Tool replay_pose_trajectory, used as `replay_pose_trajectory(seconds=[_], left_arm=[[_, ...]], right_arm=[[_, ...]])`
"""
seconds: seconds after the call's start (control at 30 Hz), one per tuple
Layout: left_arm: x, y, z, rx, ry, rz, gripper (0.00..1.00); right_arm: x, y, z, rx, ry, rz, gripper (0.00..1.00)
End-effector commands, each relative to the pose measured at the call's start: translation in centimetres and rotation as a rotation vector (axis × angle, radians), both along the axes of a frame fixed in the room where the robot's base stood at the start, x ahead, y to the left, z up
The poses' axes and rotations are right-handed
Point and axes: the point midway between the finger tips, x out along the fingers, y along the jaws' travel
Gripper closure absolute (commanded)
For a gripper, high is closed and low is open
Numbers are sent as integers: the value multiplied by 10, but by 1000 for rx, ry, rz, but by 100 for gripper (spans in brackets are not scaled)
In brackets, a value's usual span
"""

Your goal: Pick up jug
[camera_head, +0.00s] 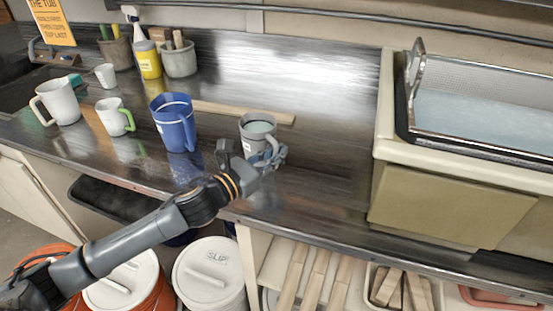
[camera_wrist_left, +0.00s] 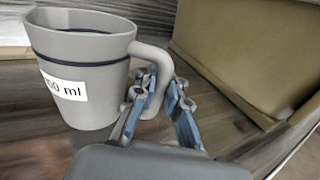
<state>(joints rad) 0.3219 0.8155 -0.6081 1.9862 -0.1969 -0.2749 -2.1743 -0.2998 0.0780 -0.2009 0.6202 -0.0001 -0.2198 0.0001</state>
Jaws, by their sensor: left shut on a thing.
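A grey jug (camera_head: 257,131) with a dark band and a white label stands on the metal counter, near its front edge. It looks upright. In the left wrist view the grey jug (camera_wrist_left: 82,70) fills the left side, its label ending in "ml", with its handle toward my gripper. My left gripper (camera_head: 274,157) reaches in from the front left. In the left wrist view my left gripper (camera_wrist_left: 162,100) has its blue-padded fingers around the jug's handle, shut on it. Whether the jug's base touches the counter is hard to tell. My right gripper is not in view.
A blue jug (camera_head: 174,122), a white jug with a green handle (camera_head: 115,117) and a larger white jug (camera_head: 58,102) stand to the left. A wooden strip (camera_head: 225,110) lies behind. A sink-like basin (camera_head: 480,110) is at right. Lidded buckets (camera_head: 210,272) stand below.

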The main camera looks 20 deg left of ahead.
Motion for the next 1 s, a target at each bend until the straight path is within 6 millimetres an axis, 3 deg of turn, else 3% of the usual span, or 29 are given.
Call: replay_pose_trajectory(seconds=[0.6, 1.0], left_arm=[[-45, -5, 62, 3, -9, -1, 100], [-89, -8, 82, 4, -6, -1, 100]], right_arm=[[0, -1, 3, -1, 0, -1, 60], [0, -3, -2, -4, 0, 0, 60]])
